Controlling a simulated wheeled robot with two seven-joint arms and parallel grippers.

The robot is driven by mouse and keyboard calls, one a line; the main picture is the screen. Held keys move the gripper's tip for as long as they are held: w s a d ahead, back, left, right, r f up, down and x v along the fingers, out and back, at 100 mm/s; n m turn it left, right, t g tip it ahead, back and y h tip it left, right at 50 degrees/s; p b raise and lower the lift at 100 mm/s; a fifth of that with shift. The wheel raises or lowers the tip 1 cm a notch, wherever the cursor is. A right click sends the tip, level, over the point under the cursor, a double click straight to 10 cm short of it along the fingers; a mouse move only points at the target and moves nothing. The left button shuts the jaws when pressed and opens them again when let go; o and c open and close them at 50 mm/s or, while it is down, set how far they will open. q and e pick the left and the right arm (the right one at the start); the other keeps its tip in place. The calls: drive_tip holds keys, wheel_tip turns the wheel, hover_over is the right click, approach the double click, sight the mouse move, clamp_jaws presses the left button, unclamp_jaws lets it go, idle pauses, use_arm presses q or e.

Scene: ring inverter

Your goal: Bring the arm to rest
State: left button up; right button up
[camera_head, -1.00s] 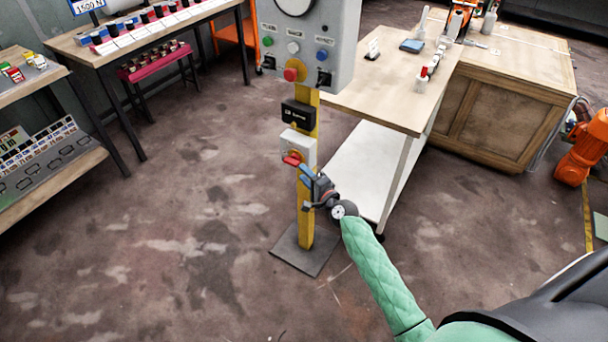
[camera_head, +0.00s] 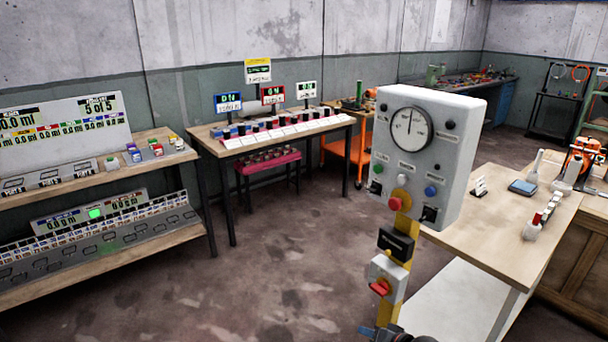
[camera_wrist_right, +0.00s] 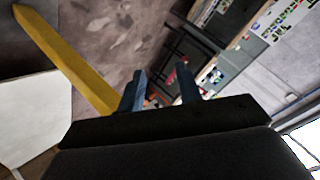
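My right gripper (camera_head: 368,331) shows only partly at the bottom edge of the head view, just below the box with the red switch (camera_head: 380,287) on the yellow post (camera_head: 403,226). Its blue fingertips also show in the right wrist view (camera_wrist_right: 160,82). They stand apart with nothing between them, so the gripper is open and empty. In that view the yellow post (camera_wrist_right: 65,58) is to the left, clear of the fingers. Most of my right arm is out of the head view. My left gripper is not in view.
A grey control box (camera_head: 430,150) with a dial tops the post. A wooden table (camera_head: 490,240) stands close on its right. A bench with displays (camera_head: 270,140) and shelves (camera_head: 90,240) stand farther left. The floor (camera_head: 270,290) between is clear.

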drive_tip(key=s+a+n+g+h, duration=0.1)
drive_tip(key=s+g, duration=0.1)
drive_tip(key=s, duration=1)
drive_tip(key=s+a+f+n+g+h, duration=0.1)
drive_tip(key=s+a+n+g+h, duration=0.1)
drive_tip(key=s, duration=1.1)
drive_tip(key=s+a+f+n+g+h, duration=0.1)
drive_tip(key=s+g+h, duration=0.1)
drive_tip(key=s, duration=1)
drive_tip(key=shift+s+a+n+g, duration=0.2)
drive_tip(key=shift+a+n+g, duration=0.15)
drive_tip(key=shift+g, duration=0.55)
